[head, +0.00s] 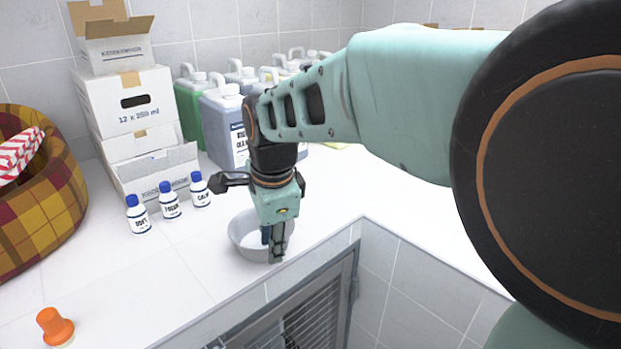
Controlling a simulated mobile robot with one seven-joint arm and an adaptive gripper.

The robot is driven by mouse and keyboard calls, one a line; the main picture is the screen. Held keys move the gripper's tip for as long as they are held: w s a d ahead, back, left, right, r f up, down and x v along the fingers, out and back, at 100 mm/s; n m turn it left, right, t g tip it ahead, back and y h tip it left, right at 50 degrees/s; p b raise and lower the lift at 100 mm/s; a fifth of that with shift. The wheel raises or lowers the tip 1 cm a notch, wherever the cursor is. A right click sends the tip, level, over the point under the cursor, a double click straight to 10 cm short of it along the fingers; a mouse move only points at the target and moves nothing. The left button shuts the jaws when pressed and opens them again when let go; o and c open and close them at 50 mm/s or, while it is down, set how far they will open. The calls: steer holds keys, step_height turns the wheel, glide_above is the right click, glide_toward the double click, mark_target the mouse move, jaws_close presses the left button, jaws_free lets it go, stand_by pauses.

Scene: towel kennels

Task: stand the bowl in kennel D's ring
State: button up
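A light grey bowl (243,232) stands upright on the white counter, close to its front edge. My gripper (273,251) points down at the bowl's near right side, with its fingers overlapping the bowl and its rim. One finger covers the near wall, and a darker part shows over the inside. I cannot tell whether the fingers are closed on the rim or apart from it. No ring and no kennel letter can be made out.
A barred kennel door (312,325) is below the counter edge. Several small white bottles with blue caps, including one bottle (169,202), stand left of the bowl. Behind are white boxes (127,103) and large jugs (224,125). A plaid pet bed (40,205) and orange object (55,326) are left.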

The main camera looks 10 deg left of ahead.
steer(key=shift+f, duration=0.2)
jaws_close()
stand_by(0.3)
